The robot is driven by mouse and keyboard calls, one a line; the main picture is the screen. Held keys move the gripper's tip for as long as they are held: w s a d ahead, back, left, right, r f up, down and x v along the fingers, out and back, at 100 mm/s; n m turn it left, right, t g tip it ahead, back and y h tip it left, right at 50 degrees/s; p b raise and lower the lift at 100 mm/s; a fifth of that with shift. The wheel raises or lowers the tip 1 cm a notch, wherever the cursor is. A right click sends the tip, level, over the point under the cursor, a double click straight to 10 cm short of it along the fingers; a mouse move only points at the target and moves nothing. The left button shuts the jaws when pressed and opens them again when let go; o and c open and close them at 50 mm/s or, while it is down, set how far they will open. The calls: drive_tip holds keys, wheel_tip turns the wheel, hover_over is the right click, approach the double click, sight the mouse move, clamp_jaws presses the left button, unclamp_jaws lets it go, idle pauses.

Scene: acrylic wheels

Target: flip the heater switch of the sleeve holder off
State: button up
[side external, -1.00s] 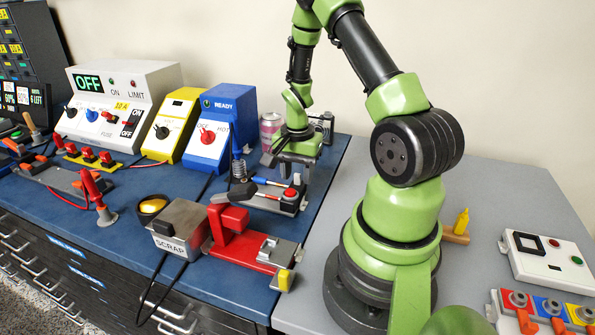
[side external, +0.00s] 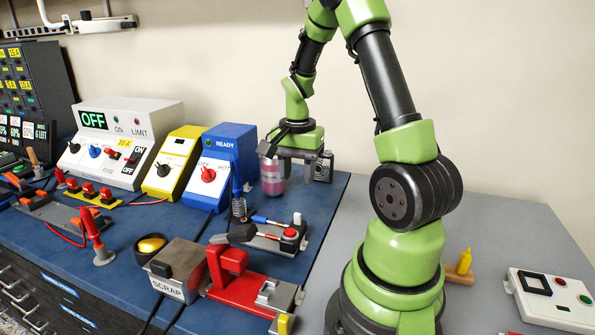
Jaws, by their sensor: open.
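What looks like the sleeve holder (side external: 262,243) is a low grey fixture on the blue bench. It carries a round red knob (side external: 290,232), a small upright white-topped lever (side external: 297,218) behind the knob, and a blue-and-red rod (side external: 268,221). I cannot read any on or off mark on it. My gripper (side external: 292,160) is open, with its fingers pointing down, above and behind the holder and clear of it. Nothing shows between the fingers. A pink can (side external: 272,178) stands close to the left finger, its top partly hidden; I cannot tell whether they touch.
In front are a red clamp-like fixture (side external: 240,280) and a grey SCRAP box (side external: 178,268). A blue READY box (side external: 222,165) stands at left. A grey camera-like device (side external: 324,167) is behind my gripper.

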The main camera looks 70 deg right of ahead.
sight(297, 219)
drive_tip(key=shift+d, duration=0.15)
drive_tip(key=c, duration=0.5)
drive_tip(key=d+m, duration=0.1)
drive_tip(key=m, duration=0.1)
drive_tip(key=d+m+y, duration=0.1)
drive_tip(key=d+m, duration=0.1)
drive_tip(key=m, duration=0.1)
drive_tip(key=d+m, duration=0.2)
drive_tip(key=shift+w+f+g+y, duration=0.1)
drive_tip(key=shift+w+g+y, duration=0.2)
clamp_jaws()
drive_tip(key=d+m+y, duration=0.3)
drive_tip(key=d+m, duration=0.2)
drive_tip(key=m, duration=0.6)
drive_tip(key=x, duration=1)
drive_tip(key=shift+a, duration=1.85)
